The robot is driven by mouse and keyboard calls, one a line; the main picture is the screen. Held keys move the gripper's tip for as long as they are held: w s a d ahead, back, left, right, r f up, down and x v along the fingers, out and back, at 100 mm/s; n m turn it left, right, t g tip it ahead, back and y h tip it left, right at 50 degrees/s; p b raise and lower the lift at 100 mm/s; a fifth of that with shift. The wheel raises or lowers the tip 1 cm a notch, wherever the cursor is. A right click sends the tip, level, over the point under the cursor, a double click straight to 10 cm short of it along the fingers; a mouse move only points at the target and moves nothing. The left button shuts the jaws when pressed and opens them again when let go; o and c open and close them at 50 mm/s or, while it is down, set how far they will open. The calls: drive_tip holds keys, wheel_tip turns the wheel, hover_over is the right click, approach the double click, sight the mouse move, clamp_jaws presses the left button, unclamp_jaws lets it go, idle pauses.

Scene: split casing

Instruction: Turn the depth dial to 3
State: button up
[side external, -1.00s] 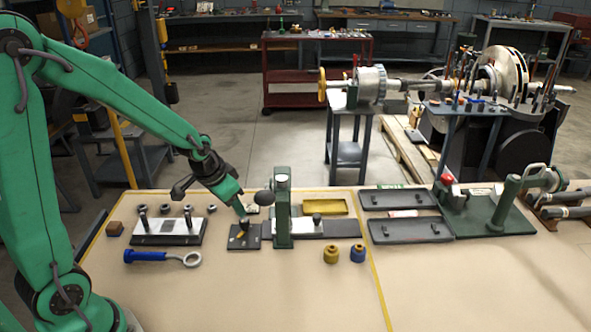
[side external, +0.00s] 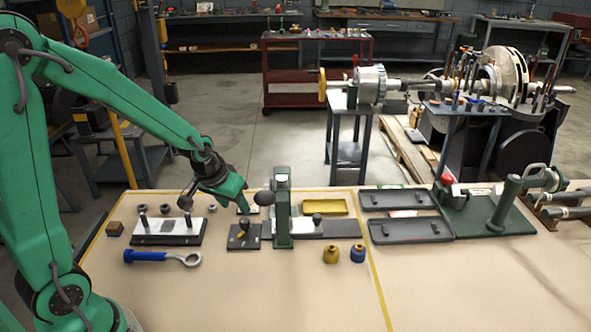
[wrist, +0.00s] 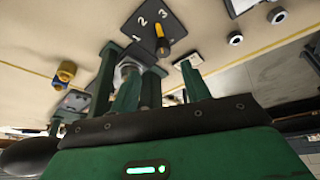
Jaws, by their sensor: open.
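The depth dial is a dark plate (side external: 243,237) with a black knob (side external: 243,225) on the bench, left of the green press column (side external: 283,215). In the wrist view the plate (wrist: 180,15) shows white marks 1, 2 and 3. The knob (wrist: 162,42) has a yellow pointer stripe, which points up towards the 3 side; I cannot tell whether it lines up exactly. My gripper (side external: 242,207) is above and behind the dial, apart from it. Its green fingers (wrist: 147,62) are open and nothing shows held between them.
The press column and its dark ball handle (side external: 264,198) stand close right of my gripper. Yellow and blue knobs (side external: 344,254) stand front right.

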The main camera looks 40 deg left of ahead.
sight(244, 221)
drive_tip(key=shift+a+x, duration=0.2)
drive_tip(key=shift+x, duration=3.6)
drive_tip(key=c, duration=1)
